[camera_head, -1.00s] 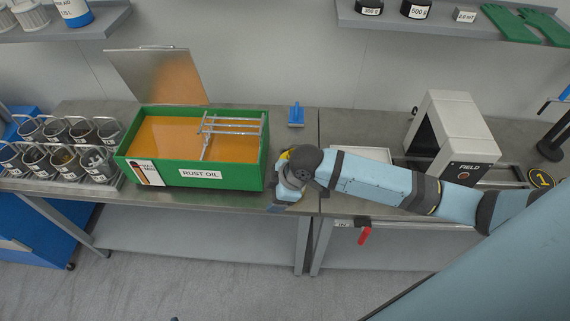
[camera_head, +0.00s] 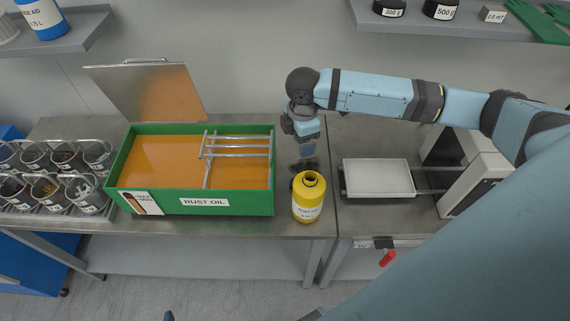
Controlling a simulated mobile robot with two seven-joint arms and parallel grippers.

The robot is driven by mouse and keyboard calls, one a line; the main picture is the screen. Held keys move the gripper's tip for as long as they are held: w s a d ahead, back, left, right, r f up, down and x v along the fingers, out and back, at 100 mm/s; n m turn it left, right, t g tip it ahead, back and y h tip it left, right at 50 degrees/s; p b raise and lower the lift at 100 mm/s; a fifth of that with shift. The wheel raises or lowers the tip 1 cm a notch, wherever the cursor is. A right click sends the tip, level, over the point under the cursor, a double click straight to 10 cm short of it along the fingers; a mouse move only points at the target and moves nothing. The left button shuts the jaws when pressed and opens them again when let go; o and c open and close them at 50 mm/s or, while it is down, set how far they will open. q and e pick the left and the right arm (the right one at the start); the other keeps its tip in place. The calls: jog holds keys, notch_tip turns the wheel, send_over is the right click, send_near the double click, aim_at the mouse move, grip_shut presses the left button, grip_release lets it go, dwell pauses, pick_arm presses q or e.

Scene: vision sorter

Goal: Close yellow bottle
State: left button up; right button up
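The yellow bottle (camera_head: 308,205) stands upright near the front edge of the bench, just right of the green box. It has a white label, and its round top opening shows uncovered. My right gripper (camera_head: 304,165) points down just behind the bottle, its dark fingertips close to the neck; I cannot tell whether they touch it. Whether the fingers are open or shut is unclear at this size. The small blue handled piece that stood at the back of the bench is not clearly visible now; the gripper covers that area. My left gripper is not in view.
The green rust oil box (camera_head: 240,204) with orange liquid and a metal rack is left of the bottle. A white tray (camera_head: 378,178) lies to the right, beside a grey scanner arch (camera_head: 462,185). Cups in a wire rack (camera_head: 60,178) stand at far left.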

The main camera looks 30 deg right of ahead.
jog(key=f+b, duration=0.1)
jog(key=f, duration=0.4)
jog(key=f+b, duration=0.2)
jog(key=f, duration=0.3)
jog(key=w+f+b, duration=0.1)
jog(key=f+b, duration=0.1)
jog(key=f, duration=0.3)
jog(key=shift+f, duration=0.1)
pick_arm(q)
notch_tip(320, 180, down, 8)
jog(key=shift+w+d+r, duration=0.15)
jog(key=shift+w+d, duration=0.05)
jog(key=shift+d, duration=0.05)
pick_arm(e)
jog(key=shift+f, duration=0.2)
jog(key=shift+f, duration=0.15)
notch_tip(320, 180, down, 5)
jog(key=shift+f+b, duration=0.1)
jog(key=shift+b, duration=0.2)
